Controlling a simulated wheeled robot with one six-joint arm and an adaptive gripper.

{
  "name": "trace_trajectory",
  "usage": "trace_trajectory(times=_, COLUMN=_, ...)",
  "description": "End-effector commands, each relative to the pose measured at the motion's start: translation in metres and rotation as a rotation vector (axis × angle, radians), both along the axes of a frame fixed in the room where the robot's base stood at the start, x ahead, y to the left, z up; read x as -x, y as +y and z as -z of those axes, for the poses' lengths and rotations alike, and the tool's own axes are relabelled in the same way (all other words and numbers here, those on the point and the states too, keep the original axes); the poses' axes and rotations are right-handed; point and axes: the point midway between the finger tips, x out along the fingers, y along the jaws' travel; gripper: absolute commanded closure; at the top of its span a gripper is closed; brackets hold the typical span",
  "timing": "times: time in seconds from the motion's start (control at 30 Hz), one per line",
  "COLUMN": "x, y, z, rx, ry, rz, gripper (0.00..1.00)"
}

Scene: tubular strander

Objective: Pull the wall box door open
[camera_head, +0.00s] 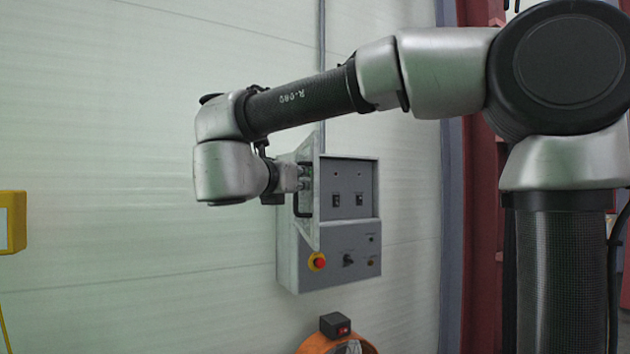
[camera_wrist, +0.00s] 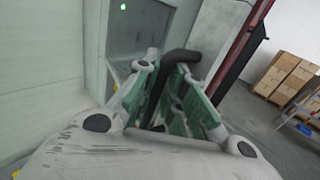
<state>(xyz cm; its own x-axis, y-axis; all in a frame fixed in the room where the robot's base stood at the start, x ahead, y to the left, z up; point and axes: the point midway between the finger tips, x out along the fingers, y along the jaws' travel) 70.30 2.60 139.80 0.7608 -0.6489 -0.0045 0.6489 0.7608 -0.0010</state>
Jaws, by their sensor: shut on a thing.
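The grey wall box (camera_head: 350,235) is mounted on the pale wall. Its door (camera_head: 315,232) stands swung out at the left side of the upper part, seen at a steep angle. The inner panel with small switches shows to the right of the door. My gripper (camera_head: 303,184) reaches the door from the left. In the wrist view, my gripper (camera_wrist: 177,88) has its green-padded fingers shut around the black door handle (camera_wrist: 181,56). The handle also shows in the head view (camera_head: 296,206), partly hidden by the gripper. Part of the box (camera_wrist: 138,30) shows behind the fingers.
A red button (camera_head: 319,262) sits at the box's lower left. An orange round thing with a black switch box (camera_head: 336,325) stands below. A yellow box (camera_head: 11,221) is at the far left. Cartons (camera_wrist: 286,78) stand far off right. The space left of the door looks clear.

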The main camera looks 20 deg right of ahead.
Motion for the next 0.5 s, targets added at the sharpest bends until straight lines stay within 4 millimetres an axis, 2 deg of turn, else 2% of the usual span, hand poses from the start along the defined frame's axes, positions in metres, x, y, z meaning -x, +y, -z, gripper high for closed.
trace_trajectory(times=0.03, x=-0.0007, y=0.0031, z=-0.0060, rx=0.003, ry=-0.011, rz=-0.003, gripper=1.00)
trace_trajectory(times=0.5, x=-0.0005, y=0.0070, z=-0.0069, rx=0.001, ry=-0.014, rz=-0.001, gripper=1.00)
